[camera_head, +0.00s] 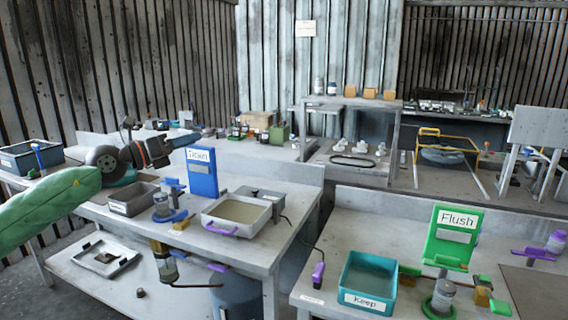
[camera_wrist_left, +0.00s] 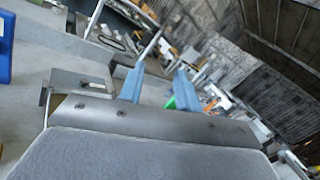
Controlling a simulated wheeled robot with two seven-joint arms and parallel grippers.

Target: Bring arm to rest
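My left arm comes in from the left of the head view in a green sleeve. Its left gripper (camera_head: 172,132) is held in the air above the back of the left bench, near a blue sign panel. In the left wrist view the two blue-grey fingers of the left gripper (camera_wrist_left: 159,68) stand apart with nothing seen held between them. My right arm and gripper are not in view.
The left bench (camera_head: 262,256) carries the blue panel (camera_head: 202,172), a grey bin (camera_head: 133,200) and a shallow tray (camera_head: 236,214). The right bench (camera_head: 334,212) holds a teal Keep bin (camera_head: 368,282) and a green Flush sign (camera_head: 453,237). Shelves stand behind.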

